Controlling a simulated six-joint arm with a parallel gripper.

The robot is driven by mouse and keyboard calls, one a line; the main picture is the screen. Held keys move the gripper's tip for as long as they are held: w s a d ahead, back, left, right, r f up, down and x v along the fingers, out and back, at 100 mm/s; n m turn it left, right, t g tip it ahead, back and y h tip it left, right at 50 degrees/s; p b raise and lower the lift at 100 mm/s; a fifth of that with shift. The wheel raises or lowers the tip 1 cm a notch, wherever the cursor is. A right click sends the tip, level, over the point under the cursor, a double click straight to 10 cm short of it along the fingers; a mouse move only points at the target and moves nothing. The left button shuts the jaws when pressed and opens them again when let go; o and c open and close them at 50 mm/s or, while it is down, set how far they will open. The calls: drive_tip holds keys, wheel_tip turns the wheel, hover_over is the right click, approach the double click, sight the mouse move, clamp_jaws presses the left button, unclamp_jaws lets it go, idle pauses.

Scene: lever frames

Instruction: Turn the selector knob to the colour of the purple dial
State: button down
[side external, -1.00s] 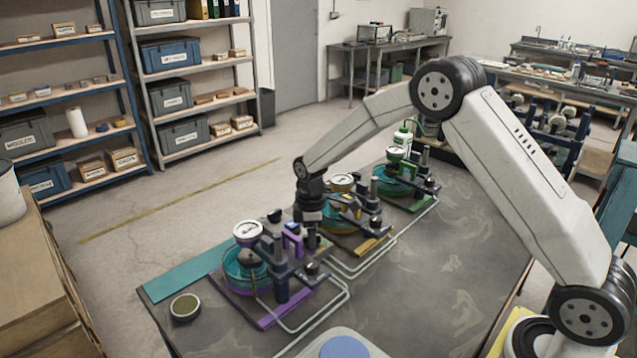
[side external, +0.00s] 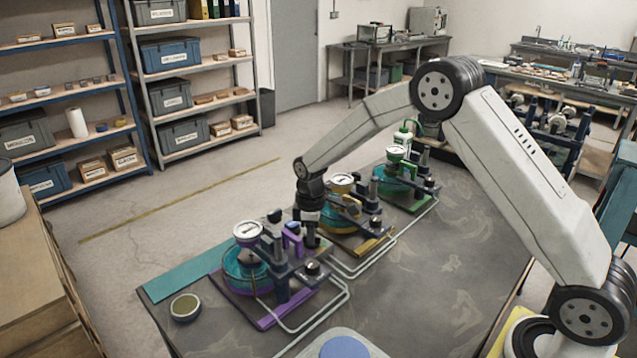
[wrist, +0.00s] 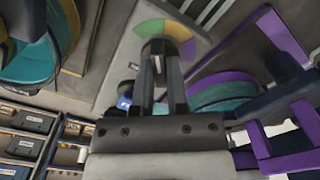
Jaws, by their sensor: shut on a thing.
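The selector knob (wrist: 158,47) is a dark round knob in the wrist view, in front of a plate with green, orange and purple sectors (wrist: 178,29). My gripper (wrist: 161,68) is shut on the knob; the fingers hide part of it, and I cannot tell which sector it points to. In the side view my gripper (side external: 309,238) reaches down between the purple and yellow stations, and the knob is hidden there. The purple dial (side external: 247,231) is a round white-faced gauge on the purple station, left of my gripper. Its reading is too small to tell.
The purple station (side external: 268,321) has dark posts and a purple bracket (side external: 292,231) close beside my gripper. The yellow station (side external: 361,247) and green station (side external: 417,207) stand behind. Pale pipes (side external: 345,293) run along the right. A small round dish (side external: 185,306) sits front left.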

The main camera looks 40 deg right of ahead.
drive_tip(key=m, duration=1.2)
drive_tip(key=shift+m, duration=2)
drive_tip(key=c, duration=0.6)
unclamp_jaws()
drive_tip(key=shift+c, duration=0.2)
drive_tip(key=shift+r, duration=3.95)
